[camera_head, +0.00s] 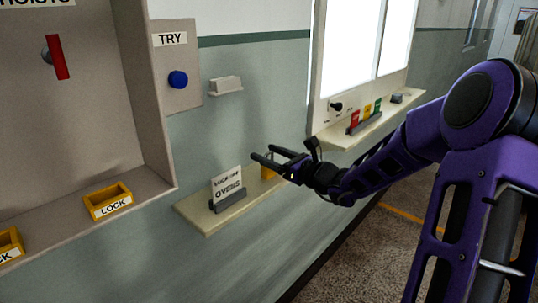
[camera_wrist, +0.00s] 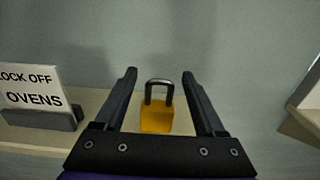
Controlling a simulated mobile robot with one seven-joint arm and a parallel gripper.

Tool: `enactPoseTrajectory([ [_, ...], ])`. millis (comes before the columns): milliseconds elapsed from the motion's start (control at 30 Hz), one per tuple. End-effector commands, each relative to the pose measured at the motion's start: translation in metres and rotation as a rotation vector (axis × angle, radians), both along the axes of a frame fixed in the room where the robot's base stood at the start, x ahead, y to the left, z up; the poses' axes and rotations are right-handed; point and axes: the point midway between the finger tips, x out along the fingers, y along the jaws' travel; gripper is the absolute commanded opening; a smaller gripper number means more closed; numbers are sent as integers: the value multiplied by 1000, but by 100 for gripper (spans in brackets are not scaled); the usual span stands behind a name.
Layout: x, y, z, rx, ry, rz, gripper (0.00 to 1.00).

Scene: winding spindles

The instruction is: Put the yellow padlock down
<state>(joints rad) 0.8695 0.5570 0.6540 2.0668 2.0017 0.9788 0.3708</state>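The yellow padlock (camera_wrist: 157,119) has a dark shackle and is upright, seemingly on the cream shelf (camera_head: 207,219). In the wrist view it lies between my two fingers, with a gap on each side. My gripper (camera_wrist: 159,73) is open and empty. In the head view my gripper (camera_head: 261,152) is over the right part of the shelf, and only a piece of the padlock (camera_head: 267,171) shows below the fingers.
A white "LOCK OFF OVENS" sign (camera_head: 227,184) in a grey holder stands on the shelf, left of the padlock. A yellow LOCK tray (camera_head: 108,201) sits in the cabinet at left. Another shelf (camera_head: 350,137) with coloured cards is to the right.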

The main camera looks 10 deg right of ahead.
Motion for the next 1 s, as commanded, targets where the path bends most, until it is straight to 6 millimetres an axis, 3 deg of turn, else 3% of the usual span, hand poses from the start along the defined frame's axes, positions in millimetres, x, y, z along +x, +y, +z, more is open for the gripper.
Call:
enactPoseTrajectory([
  [333,-8,-8,3,-1,0,-4,72],
  [733,-75,-55,3,0,2,-4,72],
  [1000,-96,-70,2,0,1,-1,72],
])
